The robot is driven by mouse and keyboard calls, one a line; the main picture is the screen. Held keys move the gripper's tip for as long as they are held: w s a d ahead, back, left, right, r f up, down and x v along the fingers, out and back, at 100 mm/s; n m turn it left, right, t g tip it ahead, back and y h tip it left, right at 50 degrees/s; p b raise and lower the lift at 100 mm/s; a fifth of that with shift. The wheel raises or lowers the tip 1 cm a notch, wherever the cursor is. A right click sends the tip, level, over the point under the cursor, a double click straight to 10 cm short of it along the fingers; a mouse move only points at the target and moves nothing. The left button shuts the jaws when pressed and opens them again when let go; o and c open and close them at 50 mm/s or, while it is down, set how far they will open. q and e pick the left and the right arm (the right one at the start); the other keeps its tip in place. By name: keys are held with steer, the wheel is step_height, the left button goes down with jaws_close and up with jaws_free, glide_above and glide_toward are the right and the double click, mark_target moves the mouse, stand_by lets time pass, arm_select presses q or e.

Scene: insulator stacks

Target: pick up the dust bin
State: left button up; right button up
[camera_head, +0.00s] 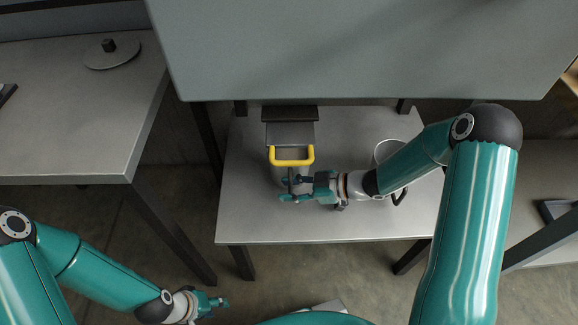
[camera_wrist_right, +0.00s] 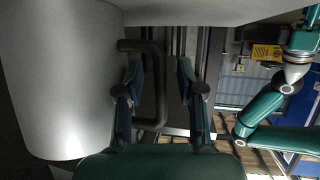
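My right gripper (camera_head: 287,191) is at the bin's near side. Its fingers are open (camera_wrist_right: 160,100), one on each side of the dark handle's bar, with gaps visible. My left gripper (camera_head: 213,303) is low at the left, away from the table; its finger opening is unclear.
The low table (camera_head: 330,225) has free room at the front. A white round container (camera_head: 391,150) stands behind my right arm. A large grey panel (camera_head: 350,50) overhangs the back. A grey table (camera_head: 80,130) at the left carries a round disc (camera_head: 112,54).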

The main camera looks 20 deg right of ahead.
jaws_close()
steer(key=shift+r, duration=0.15)
